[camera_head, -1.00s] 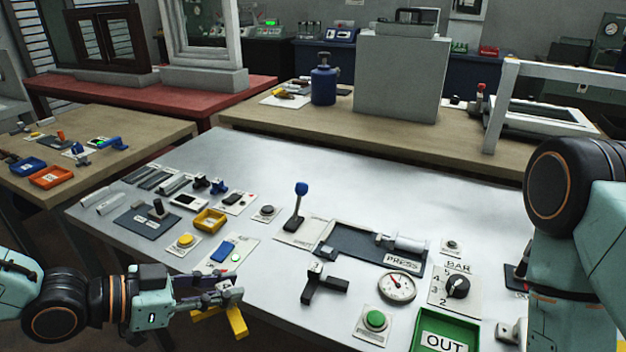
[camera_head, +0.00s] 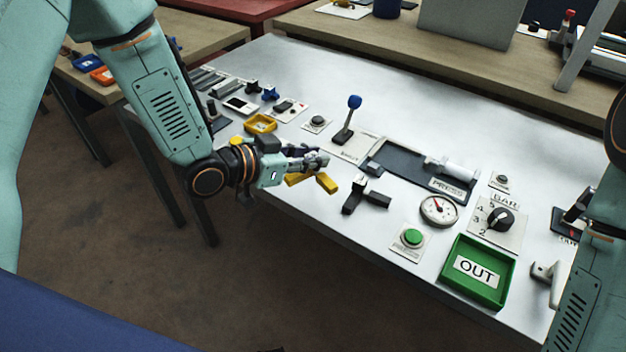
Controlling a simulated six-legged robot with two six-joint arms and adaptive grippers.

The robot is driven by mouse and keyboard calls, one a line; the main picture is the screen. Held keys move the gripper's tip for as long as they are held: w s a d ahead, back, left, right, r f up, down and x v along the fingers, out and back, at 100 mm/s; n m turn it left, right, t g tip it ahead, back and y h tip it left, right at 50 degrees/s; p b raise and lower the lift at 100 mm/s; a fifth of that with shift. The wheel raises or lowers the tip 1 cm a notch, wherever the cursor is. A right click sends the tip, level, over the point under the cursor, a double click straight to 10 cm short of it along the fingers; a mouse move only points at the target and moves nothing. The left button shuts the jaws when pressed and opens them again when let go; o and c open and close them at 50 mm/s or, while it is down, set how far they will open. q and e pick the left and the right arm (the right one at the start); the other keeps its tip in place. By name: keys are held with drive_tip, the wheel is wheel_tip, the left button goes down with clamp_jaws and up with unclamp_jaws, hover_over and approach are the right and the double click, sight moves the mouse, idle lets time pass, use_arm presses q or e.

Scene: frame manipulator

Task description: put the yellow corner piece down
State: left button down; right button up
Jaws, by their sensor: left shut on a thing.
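The yellow corner piece (camera_head: 326,183) is in my left gripper (camera_head: 318,163), which is shut on it. The piece hangs at the fingertips, at or just above the front edge of the silver table (camera_head: 283,88); I cannot tell whether it touches the top. A black corner-shaped piece (camera_head: 368,197) is on the table just right of it. Part of the yellow piece is hidden by the fingers.
A green OUT tray (camera_head: 510,277) is at the front right, with a green button (camera_head: 412,237) and a gauge (camera_head: 439,210) nearby. A dark PRESS fixture (camera_head: 405,168) and a blue-knobbed lever (camera_head: 354,103) stand behind. A yellow tray (camera_head: 261,124) is farther left. Bare tabletop lies at the back.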

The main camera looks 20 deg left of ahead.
use_arm(q)
drive_tip(key=w+a+r+n+t+y, duration=0.1)
drive_tip(key=w+r+n+t+y, duration=0.1)
drive_tip(key=w, duration=0.4)
wheel_tip(320, 180, up, 2)
drive_tip(key=shift+a+r+n+y, duration=0.15)
drive_tip(key=shift+a+n+y, duration=0.25)
drive_tip(key=shift+n+y, duration=0.35)
wheel_tip(320, 180, down, 5)
drive_tip(key=shift+f+b, duration=0.1)
drive_tip(key=shift+b, duration=0.45)
wheel_tip(320, 180, down, 4)
drive_tip(key=shift+s+f, duration=0.1)
drive_tip(key=shift+s, duration=0.05)
drive_tip(key=shift+f, duration=0.15)
drive_tip(key=shift+b, duration=0.3)
